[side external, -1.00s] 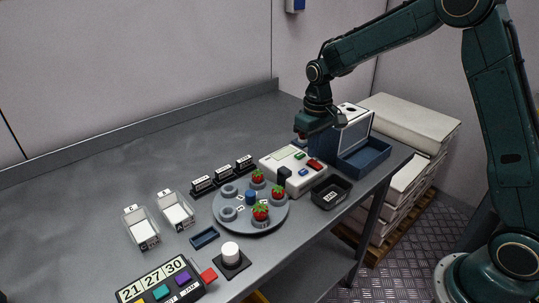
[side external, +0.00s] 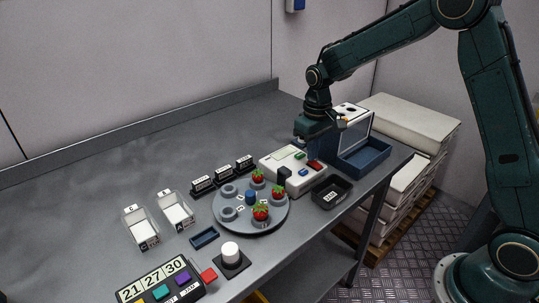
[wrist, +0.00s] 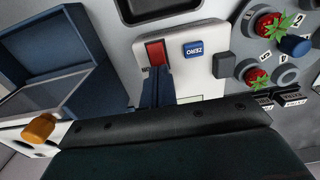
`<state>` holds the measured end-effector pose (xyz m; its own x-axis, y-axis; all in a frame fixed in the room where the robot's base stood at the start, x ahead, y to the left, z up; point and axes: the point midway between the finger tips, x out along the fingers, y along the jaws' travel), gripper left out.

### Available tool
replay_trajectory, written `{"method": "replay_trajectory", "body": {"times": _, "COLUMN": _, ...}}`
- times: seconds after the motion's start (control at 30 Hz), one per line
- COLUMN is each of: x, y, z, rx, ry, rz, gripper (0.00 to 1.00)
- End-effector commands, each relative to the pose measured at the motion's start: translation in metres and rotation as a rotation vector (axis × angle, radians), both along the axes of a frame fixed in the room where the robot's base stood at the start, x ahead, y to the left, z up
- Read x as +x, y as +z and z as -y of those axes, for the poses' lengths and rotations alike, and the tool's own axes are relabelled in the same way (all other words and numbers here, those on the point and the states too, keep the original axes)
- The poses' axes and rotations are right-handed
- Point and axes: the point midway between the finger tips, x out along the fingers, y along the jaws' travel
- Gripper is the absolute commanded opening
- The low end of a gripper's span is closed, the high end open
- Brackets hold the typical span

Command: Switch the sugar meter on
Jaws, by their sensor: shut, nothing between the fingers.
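The sugar meter is a white box (side external: 272,163) on the table, with a red switch (side external: 314,165) and a blue button. In the wrist view its white body (wrist: 205,68) carries the red switch (wrist: 156,52) and a blue button marked ZERO (wrist: 193,49). My gripper (wrist: 154,72) is shut and empty, its dark blue fingertips at the near edge of the red switch. I cannot tell whether they touch it. In the side view my gripper (side external: 312,153) is over the meter's far end, and part of the meter is hidden behind it.
A blue tray-like housing with a clear panel (side external: 365,160) stands close on the right. A black bin (side external: 333,203) sits in front. A grey round carousel (side external: 262,226) with several strawberries is to the left. An orange knob (wrist: 38,129) shows near my wrist.

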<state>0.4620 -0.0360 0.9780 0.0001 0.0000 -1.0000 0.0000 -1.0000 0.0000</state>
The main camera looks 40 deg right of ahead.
Motion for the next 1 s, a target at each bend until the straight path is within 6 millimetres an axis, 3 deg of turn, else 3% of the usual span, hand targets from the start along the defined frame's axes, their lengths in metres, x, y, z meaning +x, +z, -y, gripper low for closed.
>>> {"method": "replay_trajectory", "body": {"times": 0.73, "x": -0.0005, "y": -0.0083, "z": 0.0, "rx": 0.0, "ry": 0.0, "rz": -0.002, "gripper": 0.0}}
{"method": "replay_trajectory", "body": {"times": 1.0, "x": -0.0001, "y": -0.003, "z": 0.0, "rx": 0.0, "ry": 0.0, "rz": 0.0, "gripper": 0.0}}
